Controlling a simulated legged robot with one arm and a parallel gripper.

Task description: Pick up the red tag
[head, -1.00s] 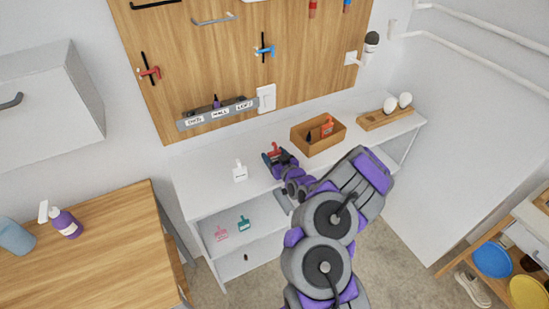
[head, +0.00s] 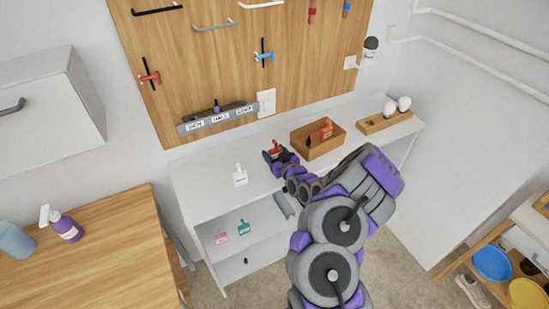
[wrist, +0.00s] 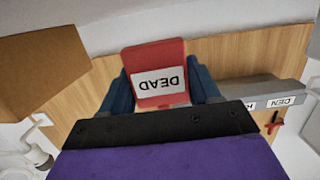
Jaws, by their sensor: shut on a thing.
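The red tag (wrist: 158,62) is held between the two blue fingers of my gripper (wrist: 160,88) in the wrist view. Its white label reads "DEAD" and appears upside down there. In the head view, my gripper (head: 273,152) is above the white shelf unit's top (head: 210,182), and a bit of the red tag (head: 276,145) shows at its fingers. I cannot tell from the head view how far the tag is from the surface.
An open wooden box (head: 312,150) with a red-orange item stands right of my gripper. A white tag (head: 240,175) stands to the left. Pink (head: 221,237) and teal (head: 243,227) tags sit on the lower shelf. A labelled grey rack (head: 218,119) is on the board behind.

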